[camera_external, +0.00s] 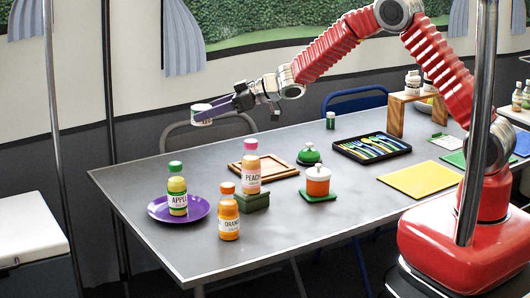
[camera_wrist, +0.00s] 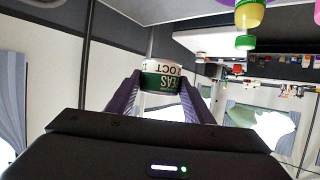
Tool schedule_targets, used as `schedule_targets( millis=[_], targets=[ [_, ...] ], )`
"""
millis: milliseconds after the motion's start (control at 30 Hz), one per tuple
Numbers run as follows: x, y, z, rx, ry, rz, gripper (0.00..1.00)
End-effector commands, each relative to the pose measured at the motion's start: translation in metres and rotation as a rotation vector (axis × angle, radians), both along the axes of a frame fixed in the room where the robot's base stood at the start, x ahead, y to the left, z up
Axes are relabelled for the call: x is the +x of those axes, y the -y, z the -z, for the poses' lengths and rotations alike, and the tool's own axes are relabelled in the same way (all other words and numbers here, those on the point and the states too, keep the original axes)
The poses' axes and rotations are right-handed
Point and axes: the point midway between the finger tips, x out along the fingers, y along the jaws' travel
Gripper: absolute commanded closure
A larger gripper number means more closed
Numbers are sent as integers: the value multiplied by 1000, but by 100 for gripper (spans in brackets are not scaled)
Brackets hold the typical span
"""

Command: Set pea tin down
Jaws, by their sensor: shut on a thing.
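The pea tin (camera_external: 201,112) is a small can with a white and green label, and part of its lettering shows in the wrist view (camera_wrist: 161,78). My gripper (camera_external: 222,108) is shut on it, with one purple finger on each side of the can in the wrist view (camera_wrist: 163,90). In the external view the tin is held in the air above the far left part of the grey table (camera_external: 300,238), near a chair back. It is clear of the table top and touches nothing else that I can see.
An apple bottle (camera_external: 177,196) stands on a purple plate (camera_external: 160,207). An orange bottle (camera_external: 229,222) stands beside it. A peach bottle (camera_external: 251,178) stands on a green block (camera_external: 250,201). The front middle is bare.

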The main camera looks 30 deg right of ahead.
Motion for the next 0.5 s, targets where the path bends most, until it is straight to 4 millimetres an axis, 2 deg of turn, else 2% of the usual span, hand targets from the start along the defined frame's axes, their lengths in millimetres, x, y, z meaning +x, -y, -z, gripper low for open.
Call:
schedule_targets(
  millis=[200,500],
  targets=[
    [24,30,2,-11,-2,24,79],
    [21,27,52,-11,-8,20,79]
  ],
)
